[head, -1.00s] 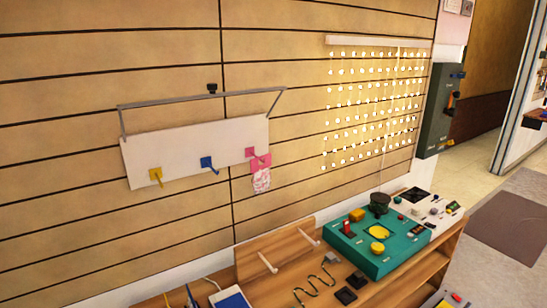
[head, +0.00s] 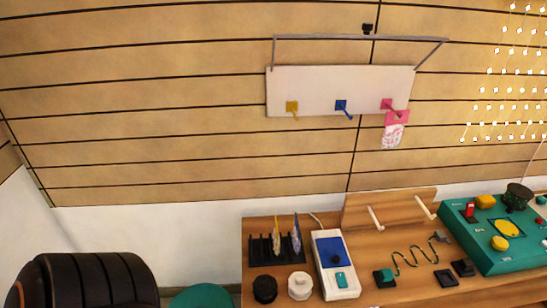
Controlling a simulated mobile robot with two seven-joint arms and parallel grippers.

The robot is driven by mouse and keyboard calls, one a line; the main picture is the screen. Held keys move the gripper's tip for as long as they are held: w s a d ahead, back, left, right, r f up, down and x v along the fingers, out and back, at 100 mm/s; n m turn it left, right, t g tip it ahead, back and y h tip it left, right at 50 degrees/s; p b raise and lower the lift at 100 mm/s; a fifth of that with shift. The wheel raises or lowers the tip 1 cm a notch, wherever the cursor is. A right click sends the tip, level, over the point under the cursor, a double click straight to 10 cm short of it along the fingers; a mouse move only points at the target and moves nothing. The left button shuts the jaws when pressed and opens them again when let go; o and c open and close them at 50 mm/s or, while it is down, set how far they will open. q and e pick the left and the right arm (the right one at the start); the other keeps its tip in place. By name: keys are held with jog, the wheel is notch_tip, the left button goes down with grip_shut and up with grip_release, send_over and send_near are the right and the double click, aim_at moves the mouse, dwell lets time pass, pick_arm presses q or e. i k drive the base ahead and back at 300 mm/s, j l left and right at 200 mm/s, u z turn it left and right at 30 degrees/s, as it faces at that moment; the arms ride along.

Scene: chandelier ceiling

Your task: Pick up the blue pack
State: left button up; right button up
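A thin upright pack that looks blue and whitish (head: 296,240) stands in a black slotted rack (head: 262,250) at the left end of the wooden table. A similar yellowish pack (head: 277,238) stands just left of it in the same rack. On the wall, a white board (head: 315,90) carries a yellow hook (head: 292,107), a blue hook (head: 342,106) and a pink hook (head: 389,105). A pink pack (head: 394,131) hangs from the pink hook. The yellow and blue hooks are bare. Neither of my grippers is in view.
The wooden table (head: 335,212) also holds a white device with a blue panel (head: 336,252), black and white knobs, a wavy wire and a green console (head: 485,238). A dark brown chair (head: 88,275) and a teal round seat (head: 201,297) stand left of it.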

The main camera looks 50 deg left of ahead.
aim_at(296, 238)
jog(key=k+l+u, duration=0.1)
jog(key=u, duration=1.15)
jog(key=k+j, duration=0.05)
jog(key=j, duration=0.05)
